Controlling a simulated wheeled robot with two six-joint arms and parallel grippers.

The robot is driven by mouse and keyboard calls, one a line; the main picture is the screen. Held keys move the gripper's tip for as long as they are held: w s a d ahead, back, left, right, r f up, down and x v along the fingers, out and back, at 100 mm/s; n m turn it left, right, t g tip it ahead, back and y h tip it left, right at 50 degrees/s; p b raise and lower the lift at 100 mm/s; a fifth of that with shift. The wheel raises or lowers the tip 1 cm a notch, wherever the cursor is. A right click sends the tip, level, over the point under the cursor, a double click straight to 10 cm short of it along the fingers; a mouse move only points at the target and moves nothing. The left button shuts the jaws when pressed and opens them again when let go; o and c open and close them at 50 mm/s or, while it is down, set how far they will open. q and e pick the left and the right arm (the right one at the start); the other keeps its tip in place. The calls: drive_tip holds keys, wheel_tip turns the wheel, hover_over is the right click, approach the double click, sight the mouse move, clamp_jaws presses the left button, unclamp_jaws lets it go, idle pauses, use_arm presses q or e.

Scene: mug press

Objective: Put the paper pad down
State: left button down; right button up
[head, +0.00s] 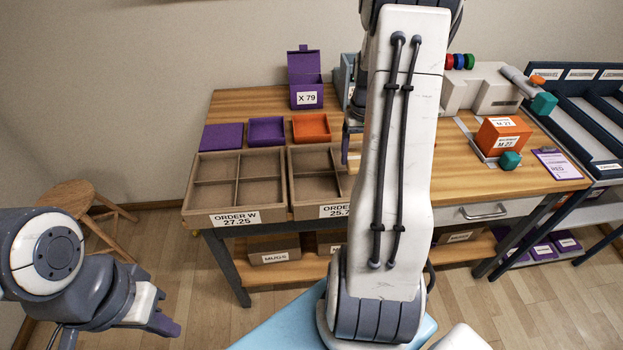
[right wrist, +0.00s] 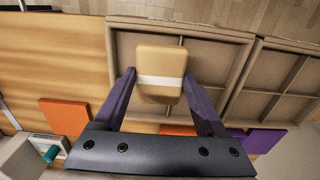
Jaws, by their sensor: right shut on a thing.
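The paper pad (right wrist: 160,59) is a tan block with a white band around its middle. In the right wrist view it sits between the two purple fingers of my right gripper (right wrist: 160,76), which is shut on it. The pad is over the cardboard order tray labelled 25.7 (head: 318,211), which also shows in the right wrist view (right wrist: 217,103). I cannot tell its height above the tray floor. In the head view my right arm hides most of this gripper and the pad. My left gripper (head: 165,323) is at the lower left, away from the table; its jaw opening is unclear.
The ORDER W tray (head: 220,218) stands beside it. Behind the trays are purple (head: 266,131) and orange (head: 311,128) boxes and the open X 79 box (head: 306,97). An orange M 27 box (head: 503,135) stands on the right. A stool (head: 80,205) is on the floor at left.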

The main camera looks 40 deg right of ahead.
drive_tip(key=p, duration=0.1)
hover_over(317, 190)
wheel_tip(317, 190, down, 6)
drive_tip(key=shift+f, duration=0.2)
wheel_tip(317, 190, down, 4)
drive_tip(key=shift+a+r+p, duration=0.1)
drive_tip(key=shift+p, duration=0.45)
drive_tip(key=shift+f, duration=0.25)
drive_tip(key=shift+f, duration=0.15)
drive_tip(key=o, duration=1.2)
drive_tip(key=shift+o, duration=0.2)
drive_tip(key=shift+r, duration=0.2)
